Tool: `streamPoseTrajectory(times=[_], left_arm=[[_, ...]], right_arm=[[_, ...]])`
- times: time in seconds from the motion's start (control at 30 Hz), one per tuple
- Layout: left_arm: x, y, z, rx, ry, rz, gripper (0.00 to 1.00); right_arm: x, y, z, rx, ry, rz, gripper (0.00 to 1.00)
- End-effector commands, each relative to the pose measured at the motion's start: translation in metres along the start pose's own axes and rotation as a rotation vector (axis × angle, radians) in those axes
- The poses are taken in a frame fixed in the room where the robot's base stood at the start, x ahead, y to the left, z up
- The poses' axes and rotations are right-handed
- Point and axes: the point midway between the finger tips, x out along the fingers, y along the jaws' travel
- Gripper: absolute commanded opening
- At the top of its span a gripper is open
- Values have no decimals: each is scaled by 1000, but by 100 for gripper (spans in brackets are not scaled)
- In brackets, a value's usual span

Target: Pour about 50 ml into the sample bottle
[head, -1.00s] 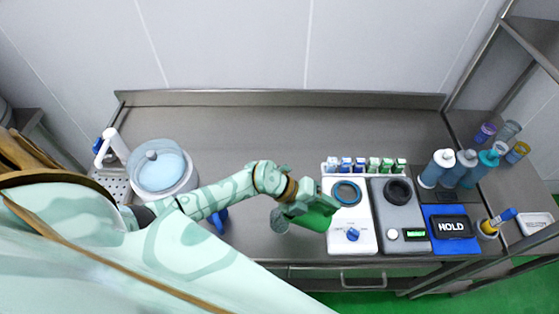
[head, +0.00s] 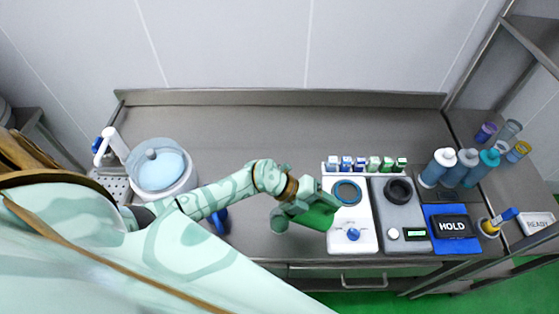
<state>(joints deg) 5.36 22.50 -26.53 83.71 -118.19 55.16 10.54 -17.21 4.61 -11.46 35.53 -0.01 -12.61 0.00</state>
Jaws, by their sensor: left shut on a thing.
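My left gripper (head: 304,208) is shut at the left edge of the white device with a blue knob. It holds a thing that is mostly hidden by the fingers, and I cannot tell what it is. A bright green part shows at the gripper's right and a grey-green blunt end at its left. Small bottles with blue and green caps (head: 374,164) stand in a row in a white rack behind the devices. I cannot tell which one is the sample bottle. No liquid stream is visible. My right gripper is not in view.
The white device (head: 366,236) has a dark ring on top. Large bottles (head: 437,167) stand at the right. A lidded round vessel (head: 160,172) stands left. The back middle counter is clear.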

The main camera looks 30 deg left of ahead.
Motion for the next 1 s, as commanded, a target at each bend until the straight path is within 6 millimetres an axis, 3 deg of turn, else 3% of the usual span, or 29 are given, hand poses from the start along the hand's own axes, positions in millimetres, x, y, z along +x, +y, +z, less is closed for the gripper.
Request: streamPoseTrajectory(times=[1.0], left_arm=[[-4,-2,0,1,4,-33,10]], right_arm=[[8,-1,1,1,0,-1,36]])
